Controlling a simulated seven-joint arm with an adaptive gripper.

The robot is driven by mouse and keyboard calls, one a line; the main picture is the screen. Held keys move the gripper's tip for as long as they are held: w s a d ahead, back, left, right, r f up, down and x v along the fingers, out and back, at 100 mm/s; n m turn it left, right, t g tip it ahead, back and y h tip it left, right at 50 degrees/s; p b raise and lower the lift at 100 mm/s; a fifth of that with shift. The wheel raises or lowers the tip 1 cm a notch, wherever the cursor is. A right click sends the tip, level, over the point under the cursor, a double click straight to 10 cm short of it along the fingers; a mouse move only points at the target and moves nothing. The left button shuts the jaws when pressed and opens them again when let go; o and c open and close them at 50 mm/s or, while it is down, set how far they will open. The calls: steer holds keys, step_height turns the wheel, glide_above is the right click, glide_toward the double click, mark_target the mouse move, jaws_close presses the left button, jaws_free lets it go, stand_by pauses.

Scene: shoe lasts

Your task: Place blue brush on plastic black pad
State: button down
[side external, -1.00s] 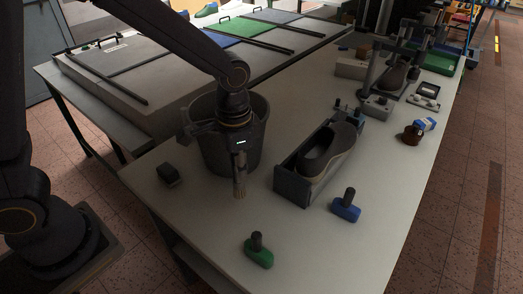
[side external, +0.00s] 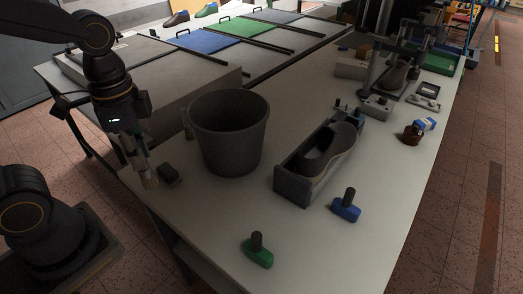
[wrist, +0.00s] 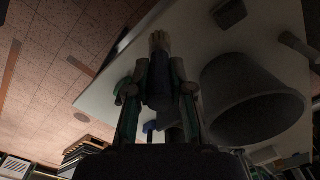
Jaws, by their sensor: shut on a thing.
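My gripper (side external: 128,143) is shut on a brush with pale bristles (side external: 149,179), which points down and is tilted. In the wrist view the brush (wrist: 159,78) sits between the fingers with its tan tip outward; its body looks dark bluish in dim light. The gripper is at the table's left corner, left of the grey bucket. A small black block (side external: 168,175), perhaps the black pad, lies on the table just right of the brush tip. In the side view they appear close; contact cannot be told. A dark block (wrist: 229,12) shows at the top of the wrist view.
The grey bucket (side external: 228,135) stands right of the gripper. A shoe last in a grey holder (side external: 292,187), a blue-based piece (side external: 345,211) and a green-based piece (side external: 258,258) are further right.

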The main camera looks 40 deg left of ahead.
steer(key=s+a+r+n, duration=0.3)
steer(key=s+a+n, duration=0.1)
steer(key=a, duration=0.4)
steer(key=shift+w+a+f, duration=0.65)
steer(key=shift+w+f, duration=1.55)
steer(key=shift+w, duration=0.05)
steer(key=shift+w+a+f, duration=0.6)
steer(key=shift+w+f, duration=1.6)
steer(key=shift+f, duration=0.05)
steer(key=shift+w+a+f, duration=0.65)
steer(key=shift+w+f, duration=1.55)
steer(key=shift+w, duration=0.05)
steer(key=shift+f, duration=0.1)
steer(key=c, duration=1)
jaws_free()
